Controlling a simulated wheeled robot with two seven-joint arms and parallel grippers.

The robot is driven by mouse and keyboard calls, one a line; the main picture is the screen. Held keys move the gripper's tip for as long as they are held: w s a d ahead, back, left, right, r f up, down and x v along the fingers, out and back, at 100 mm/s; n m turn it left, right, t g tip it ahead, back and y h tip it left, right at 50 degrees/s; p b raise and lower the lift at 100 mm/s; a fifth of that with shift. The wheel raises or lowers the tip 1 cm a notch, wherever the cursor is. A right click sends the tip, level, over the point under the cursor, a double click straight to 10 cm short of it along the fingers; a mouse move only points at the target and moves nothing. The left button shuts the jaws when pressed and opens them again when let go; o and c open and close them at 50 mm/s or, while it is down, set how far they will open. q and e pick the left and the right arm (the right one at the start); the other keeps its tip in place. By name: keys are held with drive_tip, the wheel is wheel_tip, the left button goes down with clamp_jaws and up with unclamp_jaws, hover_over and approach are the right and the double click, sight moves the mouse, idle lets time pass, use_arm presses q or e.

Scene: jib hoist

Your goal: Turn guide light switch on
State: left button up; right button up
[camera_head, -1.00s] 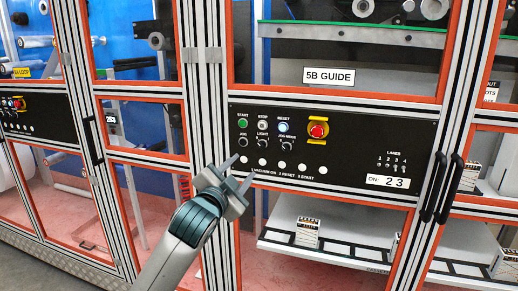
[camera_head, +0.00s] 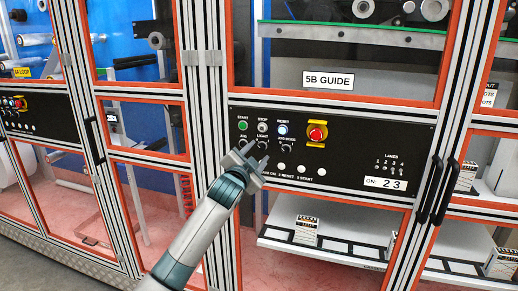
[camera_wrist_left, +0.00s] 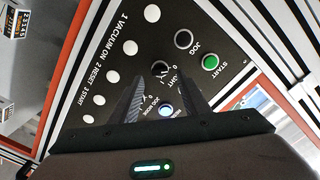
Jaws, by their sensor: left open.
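The black control panel (camera_head: 345,152) sits under the "5B GUIDE" label. The guide light switch (camera_head: 262,144), a small black knob marked LIGHT, is below the STOP button and partly hidden by my gripper. In the left wrist view the light switch (camera_wrist_left: 160,68) shows between the two finger tips. My left gripper (camera_head: 259,151) is open and empty in front of the panel, its fingers on either side of the switch in the picture. I cannot tell whether they touch it. The right gripper is not in view.
The JOG switch (camera_wrist_left: 183,39), green START button (camera_wrist_left: 210,62) and JOG MODE switch (camera_head: 282,144) are close by. A red emergency stop (camera_head: 317,132) on yellow is to the right. Round white buttons run along the panel's lower edge. Door handles (camera_head: 437,190) stand at the right.

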sight(262, 147)
use_arm(q)
drive_tip(key=shift+x, duration=1.25)
drive_tip(key=c, duration=1.1)
